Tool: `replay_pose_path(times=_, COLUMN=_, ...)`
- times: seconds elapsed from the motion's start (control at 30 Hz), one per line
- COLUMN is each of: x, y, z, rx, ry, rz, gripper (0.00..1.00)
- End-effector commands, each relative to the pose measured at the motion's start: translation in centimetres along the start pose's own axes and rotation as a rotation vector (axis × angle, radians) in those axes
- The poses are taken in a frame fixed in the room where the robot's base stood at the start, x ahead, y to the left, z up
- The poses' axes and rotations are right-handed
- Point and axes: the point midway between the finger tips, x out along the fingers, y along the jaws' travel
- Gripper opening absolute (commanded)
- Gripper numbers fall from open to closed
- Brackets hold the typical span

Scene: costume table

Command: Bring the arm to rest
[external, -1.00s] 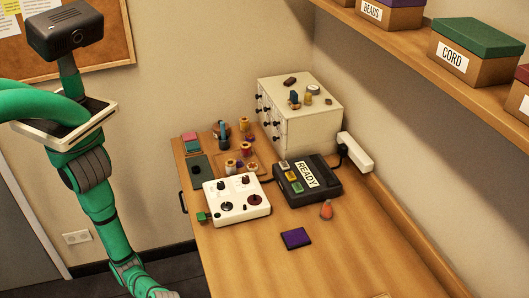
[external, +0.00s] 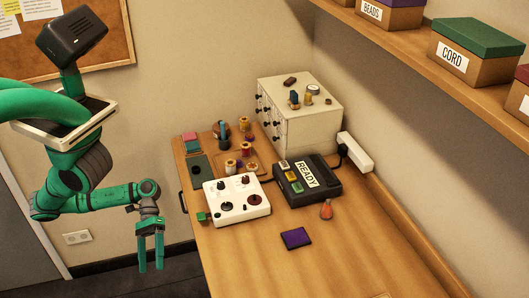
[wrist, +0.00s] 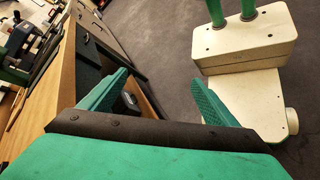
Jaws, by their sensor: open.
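My green arm is folded at the left of the external view, with the forearm roughly level and the hand hanging down. My gripper (external: 151,252) is open and empty, its two fingers pointing at the floor. It is off the left edge of the wooden table (external: 262,262), apart from it. In the wrist view my gripper (wrist: 160,90) shows two green fingers spread apart with nothing between them.
A small drawer cabinet (external: 300,118) stands behind. Floor (external: 185,275) beside the table is free.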

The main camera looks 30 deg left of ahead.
Motion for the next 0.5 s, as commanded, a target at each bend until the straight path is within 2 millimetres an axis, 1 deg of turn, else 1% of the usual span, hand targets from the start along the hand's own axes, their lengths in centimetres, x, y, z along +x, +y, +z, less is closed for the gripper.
replay_pose_path(times=0.03, x=-1.6, y=-0.8, z=0.0, rx=-0.051, ry=0.031, rz=0.005, gripper=0.82)
replay_pose_path(times=0.2, x=-6.3, y=-2.5, z=-0.3, rx=-0.211, ry=0.144, rz=0.037, gripper=0.82)
replay_pose_path(times=0.3, x=-8.9, y=-3.7, z=-0.9, rx=-0.298, ry=0.236, rz=0.064, gripper=0.82)
replay_pose_path(times=0.4, x=-10.6, y=-4.8, z=-1.8, rx=-0.353, ry=0.338, rz=0.092, gripper=0.82)
replay_pose_path(times=0.5, x=-11.4, y=-5.9, z=-2.7, rx=-0.379, ry=0.429, rz=0.111, gripper=0.82)
